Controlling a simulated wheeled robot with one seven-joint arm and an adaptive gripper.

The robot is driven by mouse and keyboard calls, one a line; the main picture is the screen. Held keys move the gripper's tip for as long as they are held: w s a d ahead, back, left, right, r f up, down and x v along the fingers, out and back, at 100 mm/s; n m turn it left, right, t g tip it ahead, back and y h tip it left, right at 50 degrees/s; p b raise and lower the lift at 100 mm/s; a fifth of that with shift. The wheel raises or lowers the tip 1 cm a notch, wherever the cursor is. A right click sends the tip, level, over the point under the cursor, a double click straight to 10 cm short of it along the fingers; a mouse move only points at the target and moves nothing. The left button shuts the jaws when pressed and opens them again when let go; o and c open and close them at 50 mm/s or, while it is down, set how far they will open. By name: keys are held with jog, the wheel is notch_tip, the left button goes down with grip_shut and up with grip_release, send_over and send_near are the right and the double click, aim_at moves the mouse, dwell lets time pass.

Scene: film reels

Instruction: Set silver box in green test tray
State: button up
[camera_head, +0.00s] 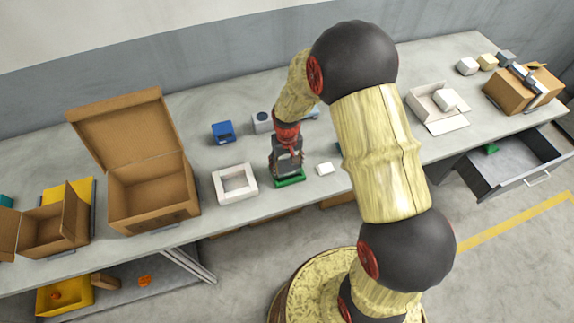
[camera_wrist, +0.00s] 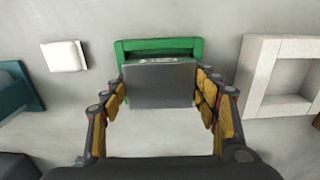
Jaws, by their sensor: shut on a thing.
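The silver box (camera_wrist: 159,86) is between the fingers of my gripper (camera_wrist: 160,92) in the wrist view, with a finger against each side. The green test tray (camera_wrist: 160,44) shows behind and around the box's far end; the box covers most of it. In the head view my gripper (camera_head: 287,163) points down over the green tray (camera_head: 290,183), and the box is mostly hidden by the fingers. I cannot tell whether the box's underside touches the tray floor or hangs just above it.
A white square frame (camera_head: 235,183) stands left of the tray, and a small white block (camera_head: 325,168) lies to its right. A blue box (camera_head: 223,131) and a grey box (camera_head: 262,122) sit behind. An open cardboard box (camera_head: 150,190) stands further left. An open drawer (camera_head: 515,160) juts out right.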

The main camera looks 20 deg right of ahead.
jog(key=shift+f, duration=0.25)
jog(key=o, duration=1.3)
jog(key=shift+r, duration=0.15)
